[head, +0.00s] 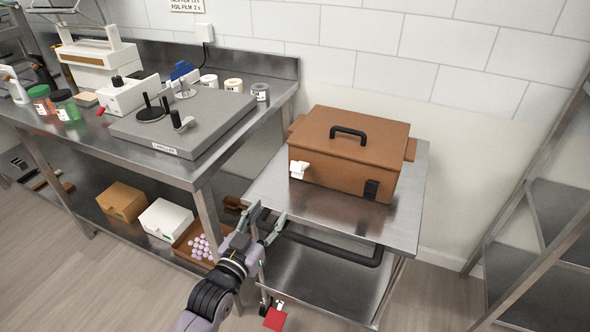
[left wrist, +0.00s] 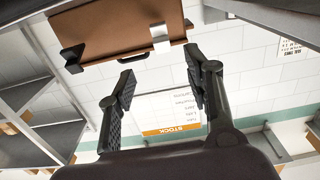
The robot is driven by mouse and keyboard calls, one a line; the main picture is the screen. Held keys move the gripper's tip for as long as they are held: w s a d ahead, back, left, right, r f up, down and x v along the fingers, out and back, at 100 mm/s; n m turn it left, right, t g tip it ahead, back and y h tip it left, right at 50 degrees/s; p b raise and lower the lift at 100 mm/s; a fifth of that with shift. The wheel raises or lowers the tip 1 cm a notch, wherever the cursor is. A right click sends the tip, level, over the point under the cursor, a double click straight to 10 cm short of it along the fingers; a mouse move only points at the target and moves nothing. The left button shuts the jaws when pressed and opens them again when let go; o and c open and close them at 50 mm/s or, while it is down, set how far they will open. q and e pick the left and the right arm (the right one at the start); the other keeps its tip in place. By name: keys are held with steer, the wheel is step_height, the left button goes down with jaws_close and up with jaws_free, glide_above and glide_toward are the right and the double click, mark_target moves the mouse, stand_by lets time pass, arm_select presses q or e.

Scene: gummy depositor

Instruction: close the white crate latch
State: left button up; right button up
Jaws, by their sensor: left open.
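The brown crate (head: 345,160) sits on a steel cart (head: 265,190), its lid down and a black handle on top. The white latch (head: 298,170) juts out from the front face near its left corner. A black latch (head: 371,189) lies near the right end of the same face. My left gripper (head: 268,214) is open and empty, in front of and below the white latch, apart from the crate. In the left wrist view the white latch (left wrist: 160,38) and the crate (left wrist: 115,28) show beyond the open fingers (left wrist: 160,82). My right gripper is not in view.
The cart's black push handle (head: 335,252) runs along its front, close to my left gripper. A steel workbench (head: 165,165) with equipment stands to the left, boxes on its lower shelf. A steel rack (head: 545,210) stands at the right.

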mark_target(300, 168)
arm_select(q)
steer(key=x, duration=1.5)
steer(key=shift+w+d, duration=0.15)
steer(key=shift+w, duration=0.15)
jaws_close()
